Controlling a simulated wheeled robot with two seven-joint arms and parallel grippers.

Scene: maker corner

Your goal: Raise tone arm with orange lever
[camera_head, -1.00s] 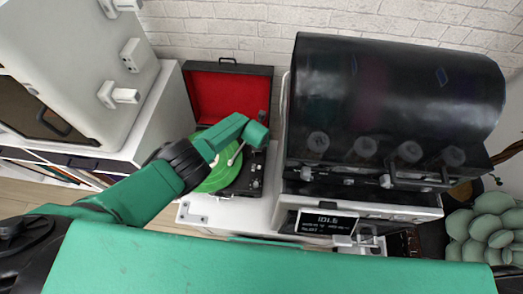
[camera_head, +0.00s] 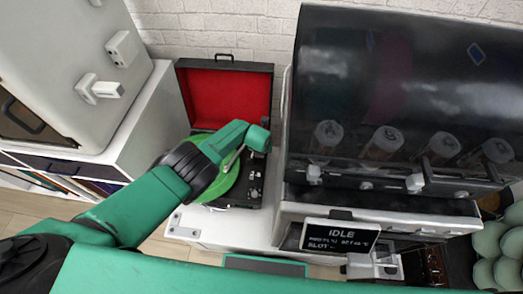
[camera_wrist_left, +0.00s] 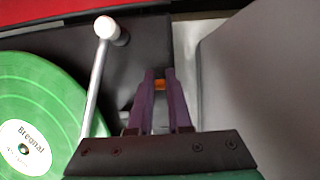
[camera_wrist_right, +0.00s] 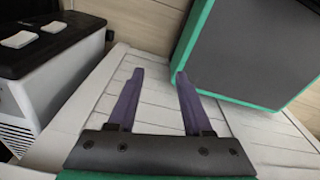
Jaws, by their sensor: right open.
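The record player with its red-lined lid (camera_head: 225,97) open stands behind the left arm. A green record (camera_wrist_left: 40,115) lies on it. The silver tone arm (camera_wrist_left: 95,85), with a white round end, lies left of my left gripper (camera_wrist_left: 160,73). The small orange lever (camera_wrist_left: 160,85) shows between that gripper's two purple fingers, near their tips. The gap is narrow, and I cannot tell whether the fingers touch it. In the head view my left wrist hides the fingers and lever. My right gripper (camera_wrist_right: 159,72) is open and empty, away from the record player.
A large dark-hooded machine (camera_head: 400,100) with an IDLE display (camera_head: 340,236) stands close to the right of the record player. A white cabinet (camera_head: 140,140) is at left. In the right wrist view, a pale slatted surface (camera_wrist_right: 75,125) lies below the right gripper.

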